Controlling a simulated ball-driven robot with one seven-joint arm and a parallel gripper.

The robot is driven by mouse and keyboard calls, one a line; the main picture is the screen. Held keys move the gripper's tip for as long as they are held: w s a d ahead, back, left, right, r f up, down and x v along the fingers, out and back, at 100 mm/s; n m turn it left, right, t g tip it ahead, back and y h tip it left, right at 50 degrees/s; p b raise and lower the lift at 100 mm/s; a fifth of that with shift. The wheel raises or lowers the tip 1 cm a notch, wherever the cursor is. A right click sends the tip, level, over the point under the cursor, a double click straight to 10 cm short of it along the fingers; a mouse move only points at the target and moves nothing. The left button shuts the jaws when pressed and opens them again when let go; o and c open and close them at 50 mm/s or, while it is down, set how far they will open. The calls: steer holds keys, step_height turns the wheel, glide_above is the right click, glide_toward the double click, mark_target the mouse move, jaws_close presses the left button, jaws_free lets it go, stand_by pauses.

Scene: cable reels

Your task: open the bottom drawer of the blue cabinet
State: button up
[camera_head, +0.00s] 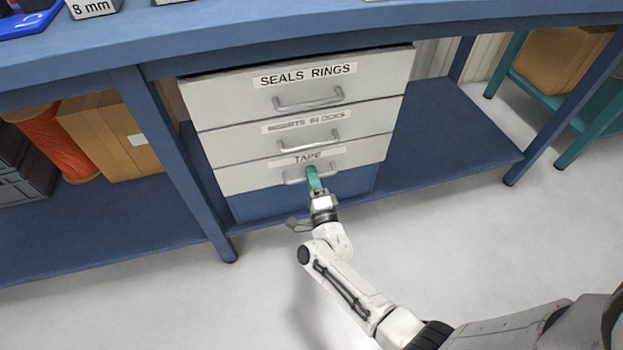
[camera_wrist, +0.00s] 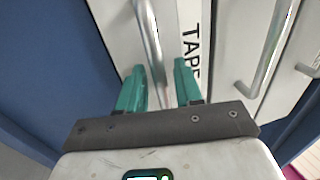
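The blue cabinet (camera_head: 300,203) stands under the bench with three light-grey drawer fronts. The bottom drawer (camera_head: 240,180), labelled TAPE, looks in line with the drawers above it. My gripper (camera_head: 313,172) is at its bar handle (camera_head: 293,181) and covers part of it. In the wrist view, my gripper's (camera_wrist: 160,66) two teal fingers stand apart. The bottom drawer's metal handle (camera_wrist: 149,35) runs down into the space between them. A gap seems to remain beside the bar, so I do not see a firm hold.
Above are the drawers labelled INSERTS BLOCKS (camera_head: 230,143) and SEALS RINGS (camera_head: 225,100). A blue bench leg (camera_head: 178,165) stands close left of the cabinet. A blue lower shelf (camera_head: 450,135) extends to the right. The pale floor (camera_head: 480,240) in front is clear apart from my arm.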

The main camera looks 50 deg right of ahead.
steer(key=shift+w+d, duration=0.1)
steer(key=shift+w, duration=0.05)
steer(key=shift+c, duration=0.3)
jaws_close()
